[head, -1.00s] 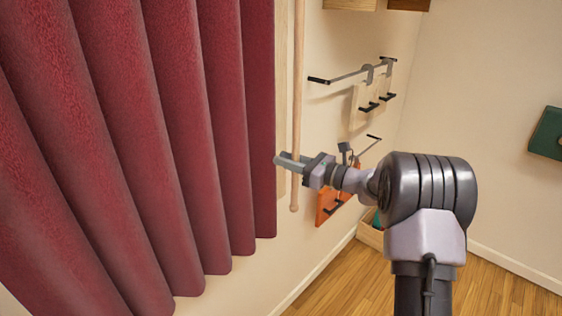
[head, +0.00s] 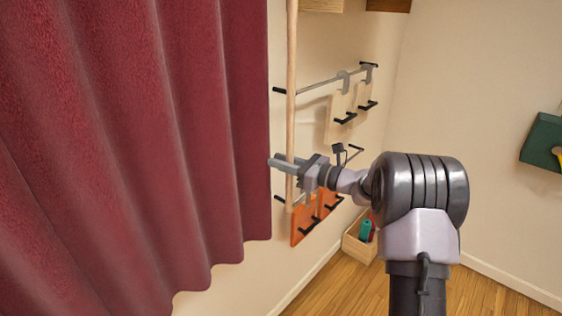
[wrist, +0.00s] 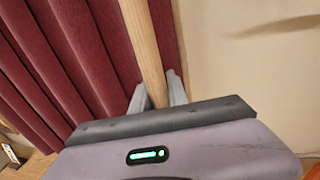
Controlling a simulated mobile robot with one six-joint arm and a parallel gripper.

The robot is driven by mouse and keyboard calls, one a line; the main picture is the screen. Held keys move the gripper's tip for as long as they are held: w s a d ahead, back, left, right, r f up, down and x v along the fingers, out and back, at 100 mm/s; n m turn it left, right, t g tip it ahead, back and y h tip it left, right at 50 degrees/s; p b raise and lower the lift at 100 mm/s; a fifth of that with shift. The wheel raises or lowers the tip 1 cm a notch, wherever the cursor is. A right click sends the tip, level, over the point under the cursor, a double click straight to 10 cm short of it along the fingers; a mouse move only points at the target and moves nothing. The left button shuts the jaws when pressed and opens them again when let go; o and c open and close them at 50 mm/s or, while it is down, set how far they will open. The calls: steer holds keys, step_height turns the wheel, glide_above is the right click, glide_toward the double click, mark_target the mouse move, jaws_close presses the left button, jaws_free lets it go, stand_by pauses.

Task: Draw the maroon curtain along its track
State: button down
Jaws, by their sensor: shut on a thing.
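The maroon curtain (head: 130,140) hangs in folds over the left half of the head view. A pale wooden rod (head: 292,80) hangs upright just beside its right edge. My gripper (head: 283,165) is shut on this rod near its lower end. In the wrist view the rod (wrist: 143,45) stands between my two fingers (wrist: 158,92), with the curtain (wrist: 65,55) behind and to the left. The curtain's track and the rod's top are out of view.
Right of the curtain, a wall rail (head: 325,82) holds pale boards (head: 342,115). Below are orange boards (head: 305,220) on hooks and a wooden box (head: 360,240) on the floor. A green case (head: 542,140) is on the right wall.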

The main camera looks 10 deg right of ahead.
steer(key=shift+d+r, duration=0.1)
steer(key=shift+r, duration=0.05)
steer(key=c, duration=1.5)
jaws_free()
steer(key=shift+w, duration=0.1)
steer(key=shift+o, duration=1)
steer(key=shift+w+d, duration=0.1)
steer(key=shift+d, duration=0.1)
steer(key=shift+a, duration=0.1)
steer(key=v, duration=1.7)
